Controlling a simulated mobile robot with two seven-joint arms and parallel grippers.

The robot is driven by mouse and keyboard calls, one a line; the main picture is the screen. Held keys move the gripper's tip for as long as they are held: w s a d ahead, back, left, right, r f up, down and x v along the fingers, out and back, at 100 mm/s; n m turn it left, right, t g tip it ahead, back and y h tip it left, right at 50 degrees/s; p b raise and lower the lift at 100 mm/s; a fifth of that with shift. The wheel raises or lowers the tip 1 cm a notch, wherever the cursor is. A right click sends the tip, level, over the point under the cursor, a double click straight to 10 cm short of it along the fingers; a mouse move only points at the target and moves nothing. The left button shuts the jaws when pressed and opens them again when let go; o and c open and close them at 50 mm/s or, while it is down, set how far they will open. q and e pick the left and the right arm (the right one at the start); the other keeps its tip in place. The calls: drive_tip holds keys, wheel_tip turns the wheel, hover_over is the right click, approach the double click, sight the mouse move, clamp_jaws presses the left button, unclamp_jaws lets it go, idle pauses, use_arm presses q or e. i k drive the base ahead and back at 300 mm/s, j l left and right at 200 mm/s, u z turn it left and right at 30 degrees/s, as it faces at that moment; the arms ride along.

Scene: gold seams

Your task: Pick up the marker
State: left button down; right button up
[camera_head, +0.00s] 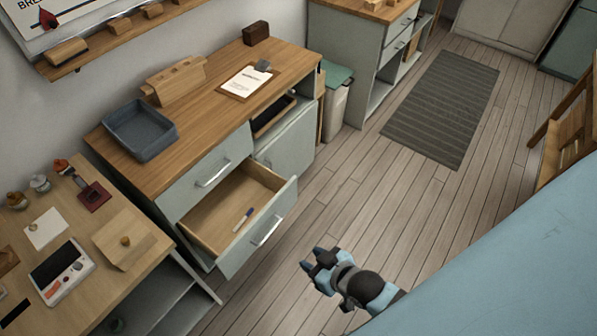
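The marker (243,219), with a white body and a blue end, lies in an open lower drawer (215,217) of the grey cabinet. It rests on the drawer's wooden bottom, towards the front. My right gripper (311,263) is over the floor, in front of and to the right of the drawer, apart from the marker. Its fingers look spread with nothing between them. My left gripper does not show.
A wooden counter (205,108) above the drawer holds a grey tray (139,131), a clipboard (246,82) and a wooden holder (175,82). The floor (345,205) right of the cabinet is clear.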

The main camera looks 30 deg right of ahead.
sight(248, 214)
drive_tip(key=z, duration=0.55)
drive_tip(key=u, duration=0.45)
drive_tip(key=i+l+u, duration=0.1)
drive_tip(key=u, duration=0.35)
drive_tip(key=l+u, duration=0.2)
drive_tip(key=u, duration=0.2)
drive_tip(key=i+l, duration=0.1)
drive_tip(key=l, duration=0.3)
drive_tip(key=i+l, duration=0.1)
drive_tip(key=l, duration=0.35)
drive_tip(key=i+l, duration=0.1)
drive_tip(key=l, duration=0.3)
drive_tip(key=i+l, duration=0.1)
drive_tip(key=l, duration=0.35)
